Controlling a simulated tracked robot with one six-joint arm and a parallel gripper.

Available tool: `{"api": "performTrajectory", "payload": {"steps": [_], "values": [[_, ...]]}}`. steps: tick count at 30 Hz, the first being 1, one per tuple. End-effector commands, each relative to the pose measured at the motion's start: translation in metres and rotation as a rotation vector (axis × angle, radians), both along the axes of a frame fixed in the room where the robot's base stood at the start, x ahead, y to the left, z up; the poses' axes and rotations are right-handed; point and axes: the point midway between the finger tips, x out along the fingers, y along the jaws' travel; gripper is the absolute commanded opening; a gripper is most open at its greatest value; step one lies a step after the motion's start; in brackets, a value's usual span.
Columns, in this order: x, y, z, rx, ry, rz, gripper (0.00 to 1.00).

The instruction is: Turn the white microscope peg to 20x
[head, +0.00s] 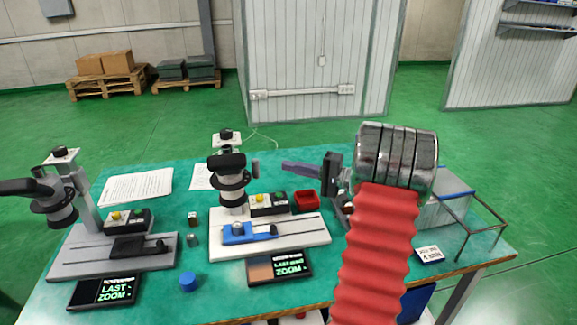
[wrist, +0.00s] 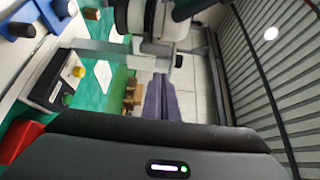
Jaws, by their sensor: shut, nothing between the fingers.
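The white microscope (head: 230,185) stands on a white base plate (head: 312,238) in the middle of the table. Its peg appears to be the short grey stub (head: 255,168) at the right of its dark head. My gripper (head: 287,166) is shut and empty, its grey-purple fingers pointing left toward that stub, with a small gap between them in the head view. In the wrist view my fingers (wrist: 160,82) end close to a dark part (wrist: 158,49) of the microscope; contact cannot be told. The peg's zoom marking is not readable.
A second microscope (head: 60,205) with a grey base stands at the left. A red box (head: 306,201) lies below my fingers. A zoom panel (head: 280,267) lies in front of the white base. A blue cap (head: 188,281) and a wire frame (head: 480,222) are also on the table.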

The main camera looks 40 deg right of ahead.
Motion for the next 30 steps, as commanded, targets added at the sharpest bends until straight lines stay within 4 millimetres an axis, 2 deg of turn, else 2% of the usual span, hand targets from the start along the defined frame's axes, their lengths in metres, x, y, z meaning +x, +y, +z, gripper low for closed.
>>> {"api": "performTrajectory", "payload": {"steps": [8,14,20,30], "values": [[-0.003,-0.004,0.001,-0.001,0.000,-0.008,0.00],[-0.029,-0.022,0.004,-0.030,-0.007,-0.049,0.00],[-0.048,-0.025,0.004,-0.225,-0.080,-0.050,0.00],[-0.071,-0.021,0.003,-0.654,-0.251,-0.030,0.00]]}}
